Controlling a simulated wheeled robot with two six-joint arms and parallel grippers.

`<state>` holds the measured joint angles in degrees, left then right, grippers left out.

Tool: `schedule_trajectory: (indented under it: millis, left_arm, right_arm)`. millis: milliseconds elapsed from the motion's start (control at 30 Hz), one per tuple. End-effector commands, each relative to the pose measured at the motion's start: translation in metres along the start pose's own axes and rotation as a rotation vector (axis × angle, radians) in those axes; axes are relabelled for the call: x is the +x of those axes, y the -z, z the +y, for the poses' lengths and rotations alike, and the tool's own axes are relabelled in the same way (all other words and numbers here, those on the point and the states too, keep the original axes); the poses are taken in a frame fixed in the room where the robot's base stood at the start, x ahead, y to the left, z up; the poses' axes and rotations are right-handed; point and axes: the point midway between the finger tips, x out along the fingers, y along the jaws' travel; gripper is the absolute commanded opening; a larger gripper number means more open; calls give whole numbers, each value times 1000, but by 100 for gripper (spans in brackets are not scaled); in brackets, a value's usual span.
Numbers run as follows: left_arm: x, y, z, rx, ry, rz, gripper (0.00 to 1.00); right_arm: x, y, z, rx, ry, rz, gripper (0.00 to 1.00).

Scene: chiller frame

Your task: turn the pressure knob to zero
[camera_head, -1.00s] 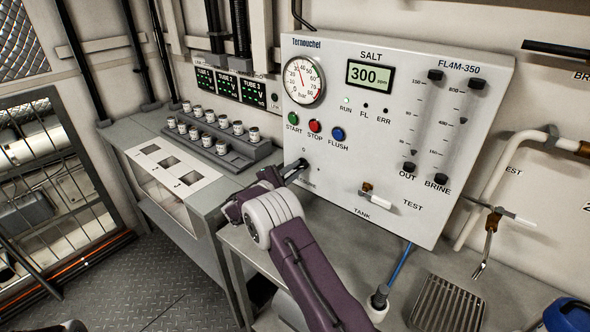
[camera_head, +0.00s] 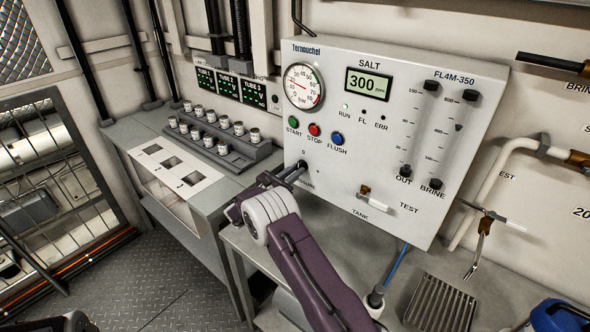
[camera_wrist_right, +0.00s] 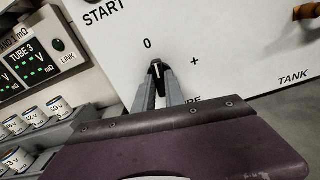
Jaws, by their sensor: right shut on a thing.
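The dark pressure knob (camera_wrist_right: 157,72) is on the white panel (camera_wrist_right: 230,45), just below the printed "0" in the right wrist view. Its pale mark points up, close to the "0"; the "+" is to its right. My right gripper (camera_wrist_right: 156,84) is shut on the knob, a finger on each side. In the head view the knob (camera_head: 301,165) is partly hidden by my right gripper (camera_head: 294,174). The round pressure gauge (camera_head: 303,86) has its red needle pointing left and slightly up, in the lower part of the scale.
The green, red and blue buttons (camera_head: 314,130) sit above the knob. A tank/test valve handle (camera_head: 382,200) sticks out to the right. A rack of small cups (camera_head: 215,137) stands on the left bench. A metal grate (camera_head: 440,302) lies on the counter.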

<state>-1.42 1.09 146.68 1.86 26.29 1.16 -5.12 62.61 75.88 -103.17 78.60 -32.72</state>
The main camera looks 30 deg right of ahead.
Motion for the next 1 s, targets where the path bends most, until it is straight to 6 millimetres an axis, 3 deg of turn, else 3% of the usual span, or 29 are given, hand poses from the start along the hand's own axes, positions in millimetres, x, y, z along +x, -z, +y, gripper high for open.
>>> schedule_trajectory:
  millis: [300, 867, 900, 967, 1000]
  left_arm:
    - [-7, 1, 0, 0, 0, 0, 36]
    - [-7, 1, 0, 0, 0, 0, 36]
    - [-7, 1, 0, 0, 0, 0, 36]
    - [-7, 1, 0, 0, 0, 0, 36]
    - [-7, 1, 0, 0, 0, 0, 36]
  right_arm:
    - [0, 1, 0, -122, 0, 3, 0]
    - [0, 2, -1, -150, 0, 3, 0]
    - [0, 2, -1, -150, 0, 3, 20]
    - [0, 2, 0, -149, 0, 3, 36]
    - [0, 2, 0, -149, 0, 2, 36]
